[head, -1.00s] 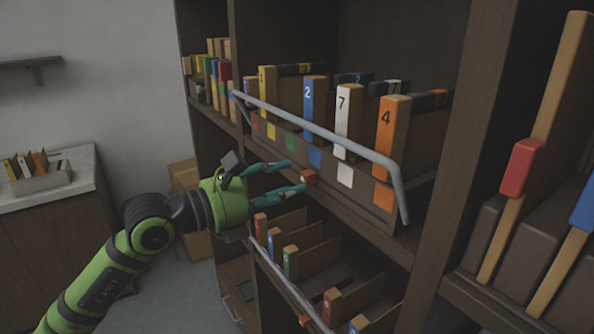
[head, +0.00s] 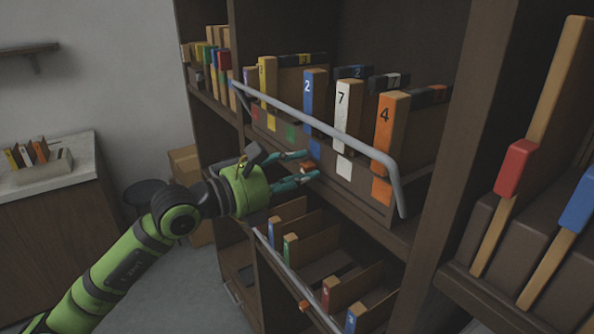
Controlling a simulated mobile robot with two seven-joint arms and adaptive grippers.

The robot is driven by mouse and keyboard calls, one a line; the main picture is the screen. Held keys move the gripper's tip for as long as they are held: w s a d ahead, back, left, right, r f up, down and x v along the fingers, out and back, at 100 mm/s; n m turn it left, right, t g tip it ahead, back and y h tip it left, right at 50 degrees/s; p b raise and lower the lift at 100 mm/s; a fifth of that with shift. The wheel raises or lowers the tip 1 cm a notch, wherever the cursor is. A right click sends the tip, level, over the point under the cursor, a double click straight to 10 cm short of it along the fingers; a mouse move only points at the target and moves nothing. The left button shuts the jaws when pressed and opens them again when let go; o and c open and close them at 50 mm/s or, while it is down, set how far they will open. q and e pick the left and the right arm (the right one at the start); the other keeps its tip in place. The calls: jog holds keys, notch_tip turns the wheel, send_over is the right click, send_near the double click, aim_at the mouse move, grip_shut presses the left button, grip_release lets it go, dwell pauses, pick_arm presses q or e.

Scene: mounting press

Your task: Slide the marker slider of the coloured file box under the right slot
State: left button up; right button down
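The coloured file box (head: 330,188) stands on the middle shelf, its front bearing coloured squares below slots with upright dividers. The dividers include yellow, blue "2", white "7" and orange "4". The marker slider (head: 307,167), a small orange-red block, is at the box's lower front edge, near the blue square (head: 314,149) and left of the white square (head: 344,167). My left gripper (head: 312,165) reaches in from the left, its teal fingers apart above and below the slider. I cannot tell whether they touch it. My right gripper is out of view.
A grey bar (head: 320,128) runs along the box's front above the squares. A lower file box with its own bar (head: 285,272) and an orange block (head: 305,306) sits below. A shelf upright (head: 462,150) stands to the right, with large red- and blue-tabbed files beyond.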

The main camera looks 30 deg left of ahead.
pick_arm(q)
jog(key=shift+d, duration=0.1)
jog(key=v, duration=1.2)
dwell(0.5)
